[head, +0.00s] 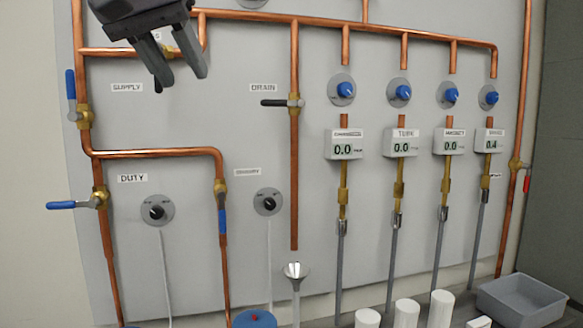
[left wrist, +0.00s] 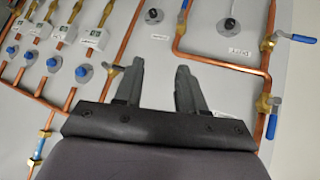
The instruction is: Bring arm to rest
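My left gripper (head: 181,80) is at the upper left of the head view, in front of the grey pipe panel (head: 255,60). Its two dark fingers point down and stand apart with nothing between them. The left wrist view also shows the open, empty fingers (left wrist: 160,72), with the panel and its pipes behind them. The gripper hides part of the upper panel, including part of a label. I cannot tell the exact gap between the fingertips and the panel. My right gripper shows in neither view.
Copper pipes carry a blue supply lever (head: 71,84), a blue duty lever (head: 61,205) and a black drain lever (head: 273,102). Blue knobs (head: 346,90) sit above digital gauges (head: 344,149). Below are white cylinders (head: 440,308), a grey bin (head: 522,302) and a blue round object (head: 254,319).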

